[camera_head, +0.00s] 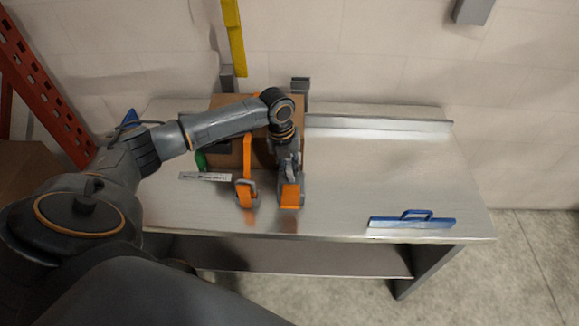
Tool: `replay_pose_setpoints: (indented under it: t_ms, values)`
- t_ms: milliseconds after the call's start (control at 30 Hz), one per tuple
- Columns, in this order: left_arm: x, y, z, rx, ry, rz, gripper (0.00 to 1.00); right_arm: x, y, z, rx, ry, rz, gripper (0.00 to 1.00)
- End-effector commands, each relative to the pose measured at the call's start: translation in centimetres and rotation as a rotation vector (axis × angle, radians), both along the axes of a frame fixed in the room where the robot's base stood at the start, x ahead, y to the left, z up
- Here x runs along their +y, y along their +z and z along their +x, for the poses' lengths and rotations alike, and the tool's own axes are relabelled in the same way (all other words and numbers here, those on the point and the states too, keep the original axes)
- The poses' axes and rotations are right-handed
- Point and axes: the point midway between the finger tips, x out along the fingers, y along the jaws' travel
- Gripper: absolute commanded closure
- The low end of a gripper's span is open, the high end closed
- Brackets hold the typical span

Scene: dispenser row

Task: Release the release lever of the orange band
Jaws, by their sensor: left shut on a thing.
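A brown box (228,103) stands at the left of the metal table, partly hidden by my left arm. An orange band (247,150) runs down its front to a grey and orange buckle (246,193). A second orange and grey buckle piece, the release lever (291,195), stands just right of it near the table's front. My left gripper (289,173) points down from above and is shut on this lever piece. The gripper and wrist hide its upper part and the box's right side. My right gripper is not in view.
The metal table (370,165) is clear on its right, except for a blue handled tool (412,221) near the front edge. A white label strip (205,176) lies left of the buckles. A yellow strip (234,40) is on the wall behind, and a red rack (45,85) stands at left.

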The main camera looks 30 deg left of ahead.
Motion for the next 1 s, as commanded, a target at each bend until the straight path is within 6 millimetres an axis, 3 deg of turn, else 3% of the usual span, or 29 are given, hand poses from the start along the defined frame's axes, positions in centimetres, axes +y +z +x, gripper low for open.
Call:
replay_pose_setpoints:
  t_ms: [533, 1000]
  values:
    - [-1.1, 0.3, 0.7, 0.132, -0.001, 0.216, 1.00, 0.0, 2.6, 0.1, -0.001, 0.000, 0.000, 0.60]
    - [-1.7, -0.1, 1.2, 0.249, 0.001, 0.410, 1.00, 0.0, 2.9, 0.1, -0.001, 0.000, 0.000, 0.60]
